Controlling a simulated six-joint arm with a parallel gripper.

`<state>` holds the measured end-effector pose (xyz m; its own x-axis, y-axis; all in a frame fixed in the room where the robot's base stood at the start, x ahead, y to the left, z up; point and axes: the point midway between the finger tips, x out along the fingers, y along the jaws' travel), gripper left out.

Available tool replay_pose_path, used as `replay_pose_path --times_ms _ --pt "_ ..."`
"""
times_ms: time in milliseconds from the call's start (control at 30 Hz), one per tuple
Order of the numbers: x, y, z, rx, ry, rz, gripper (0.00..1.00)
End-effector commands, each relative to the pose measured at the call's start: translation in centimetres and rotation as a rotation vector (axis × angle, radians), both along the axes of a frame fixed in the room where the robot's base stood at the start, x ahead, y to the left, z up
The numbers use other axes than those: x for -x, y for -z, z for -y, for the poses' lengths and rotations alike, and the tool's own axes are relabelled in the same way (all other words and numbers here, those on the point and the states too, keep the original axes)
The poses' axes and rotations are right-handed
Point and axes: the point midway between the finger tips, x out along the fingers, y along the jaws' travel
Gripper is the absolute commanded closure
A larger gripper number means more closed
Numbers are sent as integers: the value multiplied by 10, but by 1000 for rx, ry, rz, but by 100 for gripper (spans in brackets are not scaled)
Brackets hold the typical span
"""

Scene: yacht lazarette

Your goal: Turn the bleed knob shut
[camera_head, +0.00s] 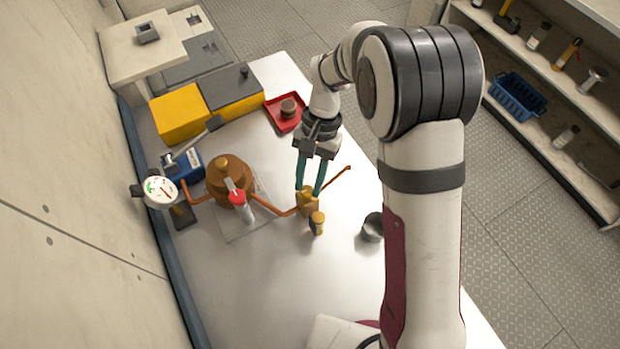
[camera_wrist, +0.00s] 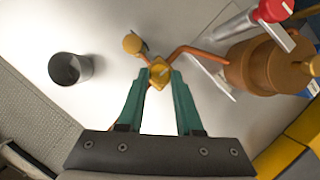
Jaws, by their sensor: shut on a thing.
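A brass valve (camera_head: 308,205) stands on the pale bench top at the end of a copper pipe. My gripper (camera_head: 309,190) points down onto it from above. In the wrist view the two teal fingers of my gripper (camera_wrist: 159,75) are closed on the faceted brass bleed knob (camera_wrist: 158,71) at the top of the valve. The fingers hide part of its sides. A round brass end piece (camera_head: 317,219) sticks out of the valve toward the front; it also shows in the wrist view (camera_wrist: 132,43), clear of the fingers.
A copper vessel (camera_head: 229,185) with a red-capped syringe-like tube (camera_head: 241,205) stands left of the valve. A pressure gauge (camera_head: 160,191) is farther left. A dark cup (camera_head: 372,228) stands right of the valve. A red tray (camera_head: 284,115) and yellow box (camera_head: 180,114) lie behind.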

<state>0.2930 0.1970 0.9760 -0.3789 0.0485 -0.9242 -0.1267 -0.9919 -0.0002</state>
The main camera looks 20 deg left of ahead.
Motion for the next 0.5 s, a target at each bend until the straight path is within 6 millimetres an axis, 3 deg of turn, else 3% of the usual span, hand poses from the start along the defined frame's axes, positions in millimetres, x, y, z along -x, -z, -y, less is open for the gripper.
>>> replay_pose_path --times_ms 500 --pt "1 0 -2 0 -139 -5 100"
